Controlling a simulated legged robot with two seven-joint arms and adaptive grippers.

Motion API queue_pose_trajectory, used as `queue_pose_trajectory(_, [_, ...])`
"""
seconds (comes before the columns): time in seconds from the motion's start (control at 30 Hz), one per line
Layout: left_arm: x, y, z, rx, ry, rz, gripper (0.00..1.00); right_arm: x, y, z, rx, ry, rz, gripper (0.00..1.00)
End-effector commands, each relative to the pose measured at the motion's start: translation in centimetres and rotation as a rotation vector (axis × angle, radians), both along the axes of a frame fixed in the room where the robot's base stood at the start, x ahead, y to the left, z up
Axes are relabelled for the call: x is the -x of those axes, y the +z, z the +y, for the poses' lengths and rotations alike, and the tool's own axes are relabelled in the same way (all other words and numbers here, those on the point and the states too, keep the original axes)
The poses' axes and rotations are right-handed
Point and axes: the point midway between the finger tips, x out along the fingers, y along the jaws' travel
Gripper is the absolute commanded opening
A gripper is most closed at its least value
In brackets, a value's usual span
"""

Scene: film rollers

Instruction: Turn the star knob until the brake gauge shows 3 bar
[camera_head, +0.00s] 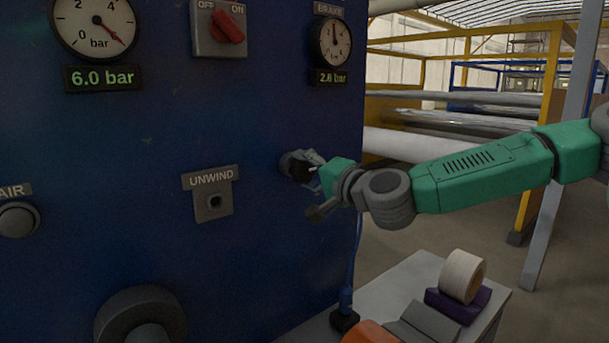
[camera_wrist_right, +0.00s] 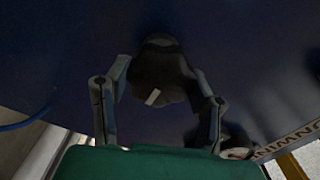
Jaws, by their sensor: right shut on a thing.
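The dark star knob (camera_head: 291,164) sits on the blue panel, right of the UNWIND label. My right gripper (camera_head: 307,170) reaches it from the right and is shut on it. In the right wrist view the star knob (camera_wrist_right: 165,75), with a pale mark on it, lies between the two fingers of the gripper (camera_wrist_right: 160,82). The brake gauge (camera_head: 331,42) is at the panel's upper right. Its needle points almost straight up. The green display (camera_head: 328,77) below reads about 2.8 bar; its last digit is blurred. My left gripper is out of view.
A larger gauge (camera_head: 94,24) with a 6.0 bar display and a red OFF/ON switch (camera_head: 228,27) are on the panel. A UNWIND socket (camera_head: 213,203) is left of the knob. A pale table (camera_head: 408,281) carries a tape roll (camera_head: 463,275) below my arm.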

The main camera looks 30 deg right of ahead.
Motion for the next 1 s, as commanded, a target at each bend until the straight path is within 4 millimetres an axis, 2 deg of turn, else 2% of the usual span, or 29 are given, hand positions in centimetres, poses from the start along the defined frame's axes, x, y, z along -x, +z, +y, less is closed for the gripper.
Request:
queue_pose_trajectory(0.57, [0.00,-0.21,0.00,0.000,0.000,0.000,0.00,-0.09,-0.12,-0.31,-0.035,-0.008,0.004,0.20])
queue_pose_trajectory(0.6, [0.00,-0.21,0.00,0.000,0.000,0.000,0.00,-0.09,-0.12,-0.31,-0.035,-0.008,0.004,0.56])
queue_pose_trajectory(0.63, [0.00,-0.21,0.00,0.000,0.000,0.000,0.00,-0.08,-0.12,-0.30,-0.035,-0.008,0.004,0.66])
queue_pose_trajectory(0.67, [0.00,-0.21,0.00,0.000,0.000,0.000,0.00,-0.07,-0.12,-0.28,-0.035,-0.007,0.004,0.70])
queue_pose_trajectory(1.0, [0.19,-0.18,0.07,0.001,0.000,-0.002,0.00,0.28,0.04,-0.03,-0.033,-0.002,0.002,0.70])
